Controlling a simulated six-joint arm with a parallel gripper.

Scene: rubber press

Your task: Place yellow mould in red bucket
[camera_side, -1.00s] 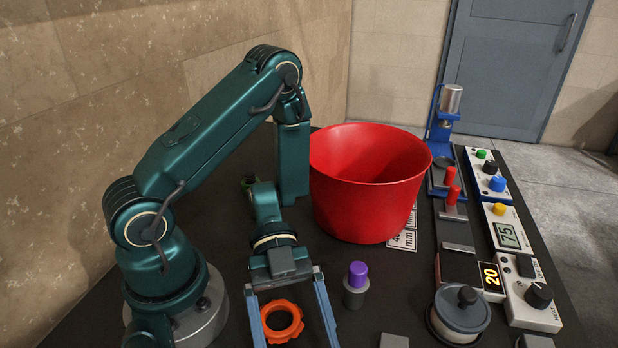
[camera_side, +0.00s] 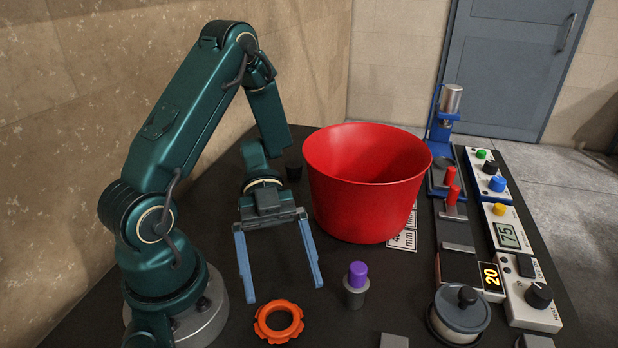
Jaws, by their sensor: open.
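The red bucket (camera_side: 367,200) stands upright and open at the top on the dark table, right of the centre. Its inside floor is hidden by the near wall. I see no yellow mould; whether it is inside the bucket or behind my arm I cannot tell. My gripper (camera_side: 284,292) is open and empty, left of the bucket, its two blue fingers spread wide and pointing towards the camera. An orange ring (camera_side: 278,322) lies on the table just in front of the fingertips, apart from them.
A purple-capped cylinder (camera_side: 356,285) stands between my gripper and the lidded grey pot (camera_side: 459,316). A black-topped item (camera_side: 293,165) stands behind the bucket's left side. A blue press (camera_side: 443,150) and control boxes (camera_side: 506,230) line the right. Printed cards (camera_side: 405,240) lie by the bucket.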

